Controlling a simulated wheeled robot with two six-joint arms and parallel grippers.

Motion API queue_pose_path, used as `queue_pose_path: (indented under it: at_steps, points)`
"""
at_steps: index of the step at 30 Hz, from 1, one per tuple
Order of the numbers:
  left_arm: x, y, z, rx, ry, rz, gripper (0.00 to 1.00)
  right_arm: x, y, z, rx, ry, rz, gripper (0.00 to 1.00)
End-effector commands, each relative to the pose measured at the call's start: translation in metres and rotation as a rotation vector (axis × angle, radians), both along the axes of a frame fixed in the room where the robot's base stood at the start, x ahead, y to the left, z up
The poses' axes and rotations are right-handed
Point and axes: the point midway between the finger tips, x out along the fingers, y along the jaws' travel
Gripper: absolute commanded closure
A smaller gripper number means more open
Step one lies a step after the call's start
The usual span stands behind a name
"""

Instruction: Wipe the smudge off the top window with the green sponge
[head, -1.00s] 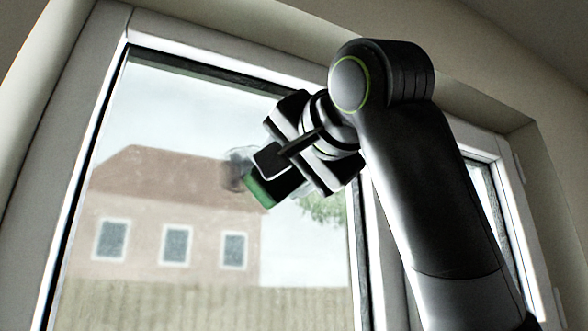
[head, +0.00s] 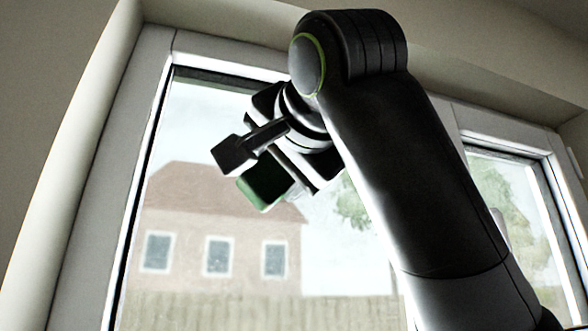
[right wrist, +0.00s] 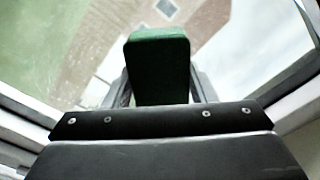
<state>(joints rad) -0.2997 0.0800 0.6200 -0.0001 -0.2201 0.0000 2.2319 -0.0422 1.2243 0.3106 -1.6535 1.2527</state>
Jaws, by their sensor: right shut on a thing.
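The green sponge (head: 263,183) is in my right gripper (head: 266,170), in front of the upper middle of the large window pane (head: 200,110). In the right wrist view the sponge (right wrist: 158,70) sits between the two fingers, with the glass beyond it. I cannot tell whether it touches the glass. I see no clear dark smudge on the bare glass now. The patch behind the sponge and gripper is hidden, and a pale blur beside the sponge is too unclear to name. My left gripper is not in view.
A pale window frame (head: 225,58) borders the pane at the top and left. A second, narrower pane (head: 520,210) is at the right, partly behind my right arm. A house (head: 215,230) and fence show through the glass. The lower left glass is clear.

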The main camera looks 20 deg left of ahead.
Motion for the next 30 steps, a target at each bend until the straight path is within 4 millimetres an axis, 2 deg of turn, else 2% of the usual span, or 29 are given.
queue_pose_path:
  at_steps: [8,21,30]
  points:
    - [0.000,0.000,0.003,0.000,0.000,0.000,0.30,0.005,-0.002,0.005,0.000,0.001,-0.001,0.67]
    - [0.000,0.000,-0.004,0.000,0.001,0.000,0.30,0.024,-0.033,0.004,0.001,0.002,-0.004,0.67]
    - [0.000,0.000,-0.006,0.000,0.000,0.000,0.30,0.031,-0.043,0.004,0.002,0.003,-0.003,0.67]
